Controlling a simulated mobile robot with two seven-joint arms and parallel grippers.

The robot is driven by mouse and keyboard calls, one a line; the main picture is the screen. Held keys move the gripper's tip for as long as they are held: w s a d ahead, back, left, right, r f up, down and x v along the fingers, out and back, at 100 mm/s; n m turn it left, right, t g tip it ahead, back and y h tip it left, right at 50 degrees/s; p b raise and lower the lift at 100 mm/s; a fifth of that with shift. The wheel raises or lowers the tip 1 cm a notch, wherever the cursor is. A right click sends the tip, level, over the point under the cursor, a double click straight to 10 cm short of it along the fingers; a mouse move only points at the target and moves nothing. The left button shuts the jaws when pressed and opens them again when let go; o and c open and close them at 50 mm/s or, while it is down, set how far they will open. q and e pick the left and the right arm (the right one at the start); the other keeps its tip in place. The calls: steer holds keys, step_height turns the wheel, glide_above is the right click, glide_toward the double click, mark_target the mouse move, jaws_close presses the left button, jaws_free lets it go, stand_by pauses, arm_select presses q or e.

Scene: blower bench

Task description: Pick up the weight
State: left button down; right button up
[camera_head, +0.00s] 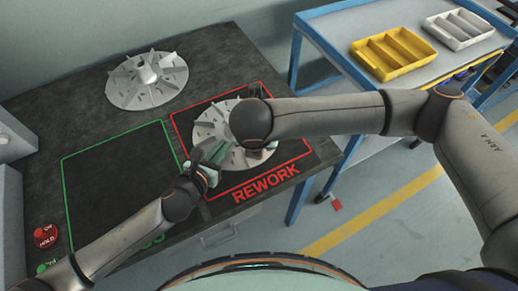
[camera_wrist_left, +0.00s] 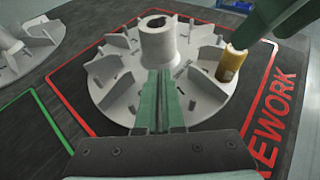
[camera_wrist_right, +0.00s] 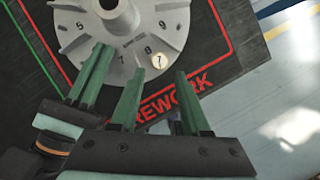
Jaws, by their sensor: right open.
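The weight is a small brass cylinder (camera_wrist_left: 231,65) standing near the rim of the finned grey impeller. In the right wrist view its round top (camera_wrist_right: 159,60) shows; in the head view my right arm hides it. The impeller (camera_head: 208,128) lies on the red-outlined REWORK area, its hub (camera_wrist_left: 158,40) upright. My left gripper (camera_wrist_left: 165,75) is shut, its fingertips over the impeller near the hub; whether a thin fin is between them I cannot tell. My right gripper (camera_wrist_right: 157,85) is open and empty, with the weight ahead between its finger lines.
A second impeller (camera_head: 147,80) lies at the back left of the dark bench. The green-outlined area (camera_head: 110,185) is bare apart from my left arm over it. A blue cart (camera_head: 335,50) with a yellow tray (camera_head: 393,52) and a white tray (camera_head: 459,28) stands right. Buttons (camera_head: 46,236) are at front left.

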steer(key=x, duration=0.6)
steer(key=shift+w+f, duration=0.15)
steer(key=shift+f, duration=0.2)
jaws_close()
